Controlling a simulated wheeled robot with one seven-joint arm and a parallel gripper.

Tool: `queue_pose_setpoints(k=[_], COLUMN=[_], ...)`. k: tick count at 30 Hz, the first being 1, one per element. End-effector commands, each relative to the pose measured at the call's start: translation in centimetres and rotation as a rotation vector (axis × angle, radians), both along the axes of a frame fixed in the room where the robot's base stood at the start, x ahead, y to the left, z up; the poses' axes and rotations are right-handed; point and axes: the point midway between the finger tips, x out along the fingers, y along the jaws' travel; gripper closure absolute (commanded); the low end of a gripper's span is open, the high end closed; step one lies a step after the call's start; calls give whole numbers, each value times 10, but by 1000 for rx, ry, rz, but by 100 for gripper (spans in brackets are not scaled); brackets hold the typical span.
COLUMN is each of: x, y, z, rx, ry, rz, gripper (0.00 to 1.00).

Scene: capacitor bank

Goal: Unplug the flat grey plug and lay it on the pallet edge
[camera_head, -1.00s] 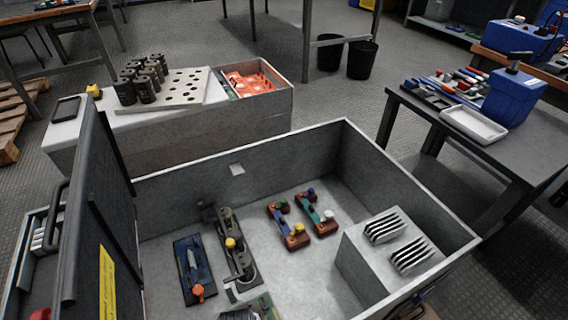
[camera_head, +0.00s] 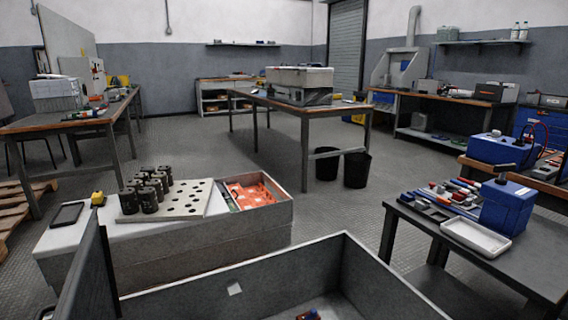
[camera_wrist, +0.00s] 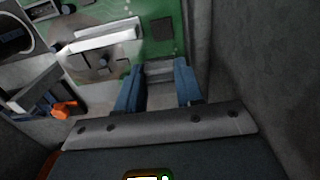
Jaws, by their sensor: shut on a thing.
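In the wrist view, my gripper (camera_wrist: 159,88) has its two blue fingertips closed on a flat grey plug (camera_wrist: 159,70), which sits between them. The plug lies over the lower edge of a green circuit board (camera_wrist: 165,42). I cannot tell whether it is still seated in a socket. The head view shows neither my gripper nor the plug. A wooden pallet (camera_head: 12,222) lies on the floor at the far left of the head view. A pale board with holes (camera_head: 180,201), holding several black cylinders (camera_head: 150,188), rests on the crate behind the cabinet.
A grey wall (camera_wrist: 250,70) rises close at the right of the wrist view. An orange knob (camera_wrist: 65,109) and a pale bar (camera_wrist: 105,38) lie to the left. In the head view, the open grey cabinet (camera_head: 385,275) is at the bottom and a dark table (camera_head: 520,255) stands right.

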Motion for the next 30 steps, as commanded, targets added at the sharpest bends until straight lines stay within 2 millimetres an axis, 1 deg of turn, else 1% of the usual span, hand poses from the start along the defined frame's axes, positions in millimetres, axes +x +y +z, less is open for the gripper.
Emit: queue_pose_setpoints(k=[30], x=[0], y=[0], z=[32], rx=[0], ry=[1], rz=[0], gripper=[100])
